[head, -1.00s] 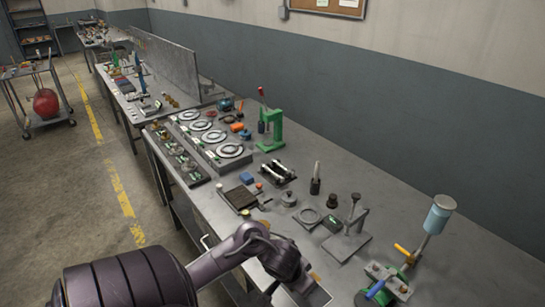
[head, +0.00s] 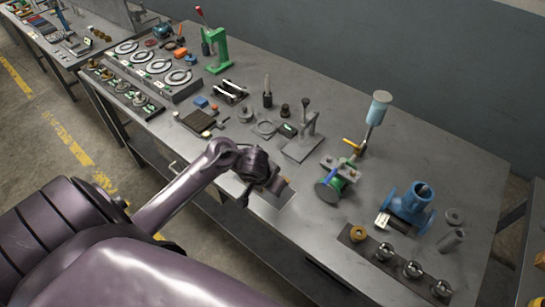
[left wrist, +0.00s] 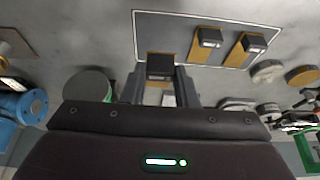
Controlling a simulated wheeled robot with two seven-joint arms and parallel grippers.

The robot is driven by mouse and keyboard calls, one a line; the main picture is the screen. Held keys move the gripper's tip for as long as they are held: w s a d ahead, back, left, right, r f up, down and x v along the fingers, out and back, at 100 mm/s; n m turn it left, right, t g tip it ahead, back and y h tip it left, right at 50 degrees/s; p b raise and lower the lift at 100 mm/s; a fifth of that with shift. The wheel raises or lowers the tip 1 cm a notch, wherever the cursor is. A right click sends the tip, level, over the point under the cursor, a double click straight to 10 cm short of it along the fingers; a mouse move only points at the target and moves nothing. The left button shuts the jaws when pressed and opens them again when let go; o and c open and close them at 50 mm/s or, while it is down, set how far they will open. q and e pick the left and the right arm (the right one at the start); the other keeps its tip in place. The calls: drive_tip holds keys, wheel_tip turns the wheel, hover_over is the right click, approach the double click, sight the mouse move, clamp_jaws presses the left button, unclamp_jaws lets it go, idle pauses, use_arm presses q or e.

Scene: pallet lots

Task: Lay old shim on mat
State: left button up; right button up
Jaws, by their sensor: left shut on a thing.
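My left gripper (left wrist: 160,88) is shut on a small piece with a dark block and tan strip (left wrist: 160,67), seen between the fingers in the left wrist view. I take it as the old shim. It is over or at the edge of a grey mat with a white outline (left wrist: 165,30); I cannot tell whether it touches. Two similar tan strips with dark blocks, one (left wrist: 209,40) and another (left wrist: 248,48), lie on the mat. In the head view my left gripper (head: 277,187) is low near the bench's front edge, hiding part of the mat (head: 288,197). My right gripper is out of view.
A blue pump-like part (head: 410,205) and a green-based fixture (head: 338,180) stand to the right of the gripper. A grey stand (head: 303,143) is behind it. A dark tray with several bearings (head: 400,265) lies at the front right.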

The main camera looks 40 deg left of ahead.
use_arm(q)
drive_tip(key=shift+f+b, duration=0.45)
drive_tip(key=shift+f, duration=0.45)
drive_tip(key=shift+f+b, duration=1.4)
drive_tip(key=shift+f, duration=0.6)
drive_tip(key=o, duration=1.1)
drive_tip(key=shift+c, duration=0.2)
drive_tip(key=p+v, duration=0.2)
drive_tip(key=v, duration=0.5)
drive_tip(key=shift+r+p, duration=0.35)
drive_tip(key=shift+p, duration=0.05)
